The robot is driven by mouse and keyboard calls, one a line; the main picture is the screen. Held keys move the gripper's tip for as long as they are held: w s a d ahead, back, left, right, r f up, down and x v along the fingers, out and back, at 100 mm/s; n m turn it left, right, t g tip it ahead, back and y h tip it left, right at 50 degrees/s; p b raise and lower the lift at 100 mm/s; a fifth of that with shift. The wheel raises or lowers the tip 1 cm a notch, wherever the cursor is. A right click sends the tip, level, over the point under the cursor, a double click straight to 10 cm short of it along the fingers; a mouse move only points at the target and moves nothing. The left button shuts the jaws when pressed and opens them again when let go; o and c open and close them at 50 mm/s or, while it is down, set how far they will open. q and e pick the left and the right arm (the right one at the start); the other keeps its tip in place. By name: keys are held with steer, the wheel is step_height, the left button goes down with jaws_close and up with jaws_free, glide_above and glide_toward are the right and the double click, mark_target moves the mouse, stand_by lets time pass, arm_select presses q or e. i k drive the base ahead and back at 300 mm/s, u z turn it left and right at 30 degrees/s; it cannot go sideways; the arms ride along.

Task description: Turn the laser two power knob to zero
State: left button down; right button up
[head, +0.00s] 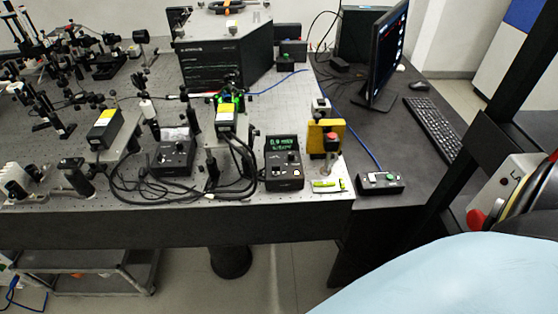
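Two black laser control boxes stand near the bench's front edge in the head view. The right control box (284,175) has a lit green display (283,143) with text too small to read surely, and small knobs and a light button below it. The left control box (174,158) is partly crossed by cables, and its display cannot be read. I cannot tell which box belongs to laser two, nor the knob angles. A laser head with a yellow label (227,116) stands above and between them; another laser head (104,128) stands further left. Neither of my grippers is in view.
A yellow post with a red button (332,141) stands right of the lit box. A small switch box (380,182) lies further right. Black cables (135,190) loop along the front edge. A monitor (386,55) and keyboard (435,127) are at the right. Optics crowd the left.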

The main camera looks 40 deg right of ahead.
mark_target(291, 155)
steer(key=k, duration=0.45)
steer(key=z, duration=0.75)
steer(key=i, duration=0.25)
steer(key=z, duration=0.3)
